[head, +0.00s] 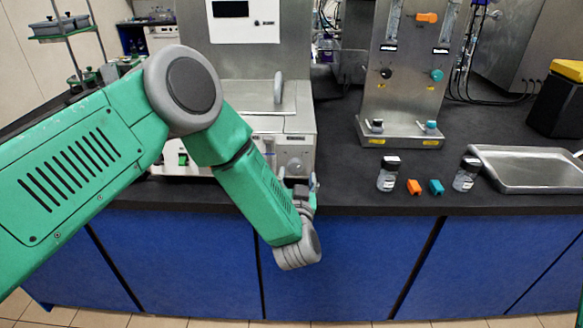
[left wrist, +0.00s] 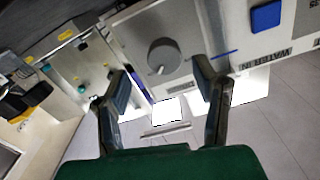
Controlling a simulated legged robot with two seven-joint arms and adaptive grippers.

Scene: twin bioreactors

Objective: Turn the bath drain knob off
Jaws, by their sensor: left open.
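The bath (head: 300,125) is a steel box with a lid and handle on the counter. A round grey knob (head: 295,165) is on its front, partly behind my left gripper (head: 304,187). In the left wrist view the grey knob (left wrist: 163,56) has a white pointer mark and sits on a pale panel beyond the fingertips of my left gripper (left wrist: 163,78). The fingers are spread, with the knob roughly between them in the picture and nothing held. I cannot tell whether they touch it. The knob's own label is not readable. My right gripper is out of view.
A blue square button (left wrist: 267,16) and an upside-down WATER IN label lie right of the knob. On the counter, right of the bath, stand a steel gas panel (head: 400,95), small bottles (head: 388,174), orange and teal clips (head: 415,187) and a metal tray (head: 530,170).

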